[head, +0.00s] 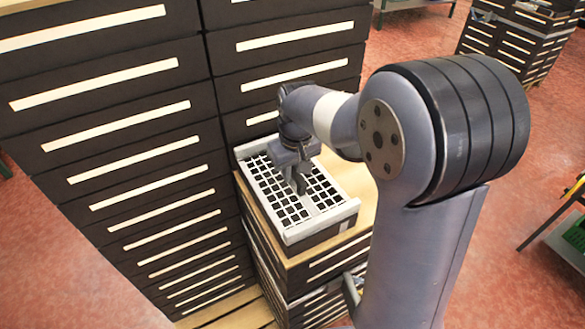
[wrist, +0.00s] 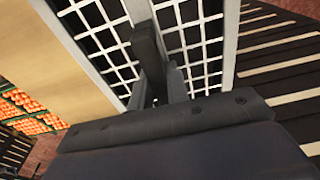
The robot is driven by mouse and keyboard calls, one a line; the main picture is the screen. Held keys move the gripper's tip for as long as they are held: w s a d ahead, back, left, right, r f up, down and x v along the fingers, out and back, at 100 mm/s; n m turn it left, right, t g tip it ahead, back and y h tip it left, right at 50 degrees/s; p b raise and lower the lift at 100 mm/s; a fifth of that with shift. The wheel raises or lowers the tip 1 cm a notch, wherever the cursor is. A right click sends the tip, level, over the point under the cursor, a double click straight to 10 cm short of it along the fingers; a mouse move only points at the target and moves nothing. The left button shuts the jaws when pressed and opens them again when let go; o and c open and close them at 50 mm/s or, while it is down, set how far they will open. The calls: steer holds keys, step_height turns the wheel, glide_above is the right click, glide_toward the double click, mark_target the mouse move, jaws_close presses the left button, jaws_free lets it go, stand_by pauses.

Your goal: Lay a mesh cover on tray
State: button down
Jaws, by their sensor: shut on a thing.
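A white mesh cover (head: 321,221) with a square grid and raised ends lies over a dark tray (head: 322,238) on top of a short stack. My gripper (head: 301,188) points down at the middle of the cover and is shut on its centre bar. In the wrist view the white grid of the cover (wrist: 205,40) spreads on both sides of my gripper's dark fingers (wrist: 160,75). Dark shows through the grid openings. The cover looks level with the tray top; I cannot tell whether it touches all round. The tray's inside is hidden.
Tall stacks of dark trays (head: 130,130) with pale label strips stand close at the left and behind. A bare wooden strip (head: 362,187) borders the tray. Crates of oranges (wrist: 35,112) show in the wrist view. Reddish floor (head: 420,40) is open at the right.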

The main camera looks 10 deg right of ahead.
steer(key=shift+f, duration=0.15)
steer(key=c, duration=1.3)
jaws_free()
steer(key=r, duration=0.7)
steer(key=s+r, duration=0.1)
steer(key=r, duration=0.2)
steer(key=shift+s+d+r+b, duration=0.1)
steer(key=shift+d+r+b, duration=0.2)
steer(key=shift+r, duration=0.1)
step_height(320, 180, up, 8)
steer(key=p, duration=0.7)
steer(key=shift+f, duration=0.15)
